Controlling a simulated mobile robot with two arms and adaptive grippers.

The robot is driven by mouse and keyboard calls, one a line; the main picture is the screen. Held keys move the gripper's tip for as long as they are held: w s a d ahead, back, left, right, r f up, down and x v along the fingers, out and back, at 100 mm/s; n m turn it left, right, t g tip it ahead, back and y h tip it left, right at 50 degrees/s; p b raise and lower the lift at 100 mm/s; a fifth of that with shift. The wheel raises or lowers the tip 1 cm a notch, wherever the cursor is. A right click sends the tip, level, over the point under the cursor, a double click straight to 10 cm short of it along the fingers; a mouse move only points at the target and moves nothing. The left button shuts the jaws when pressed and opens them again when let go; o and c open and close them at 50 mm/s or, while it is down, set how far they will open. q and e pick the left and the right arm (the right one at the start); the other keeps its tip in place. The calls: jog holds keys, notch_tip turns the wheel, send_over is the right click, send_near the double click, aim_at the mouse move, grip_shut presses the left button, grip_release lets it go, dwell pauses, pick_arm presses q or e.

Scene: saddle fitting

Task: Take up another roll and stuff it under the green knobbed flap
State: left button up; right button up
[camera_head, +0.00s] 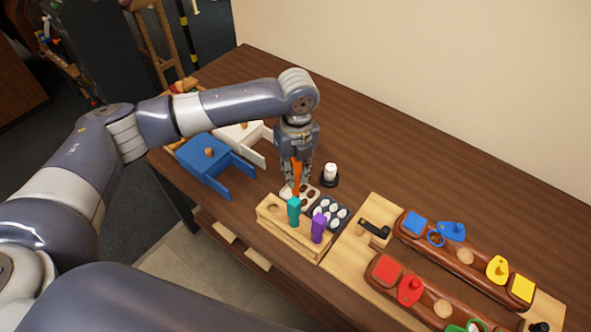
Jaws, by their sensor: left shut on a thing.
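My left gripper (297,177) points down over the table and is shut on an orange tool (296,170). The tool's lower end is over or at a pale tray (311,206) holding a few brown pieces; I cannot tell if it touches. Beside it, a dark tray (343,221) holds several whitish rounded pieces. Which pieces are the rolls is too small to tell. The green knobbed flap (468,327) is at the bottom edge, on the nearer brown saddle bar (425,305), mostly cut off. My right gripper is not in view.
A wooden rack (291,232) holds a teal tool (294,211) and a purple tool (318,228). Blue (207,166) and white (240,134) drawer-like boxes stand left. A white candle-like piece on a black base (329,175) is right of the gripper. The table's back is clear.

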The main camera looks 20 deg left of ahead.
aim_at(295, 159)
pick_arm(q)
jog(key=shift+f, duration=0.55)
jog(key=shift+f+b, duration=0.3)
jog(key=shift+f, duration=0.1)
dwell(0.5)
jog(key=shift+s+f+p, duration=0.15)
jog(key=shift+f+p, duration=0.05)
jog(key=shift+p, duration=0.2)
dwell(1.4)
jog(key=shift+r, duration=0.15)
jog(key=shift+r+p, duration=0.8)
jog(key=shift+p, duration=0.25)
notch_tip(295, 159, up, 6)
jog(key=p, duration=0.5)
jog(key=shift+f+p, duration=0.25)
jog(key=shift+p, duration=0.15)
jog(key=shift+f, duration=0.1)
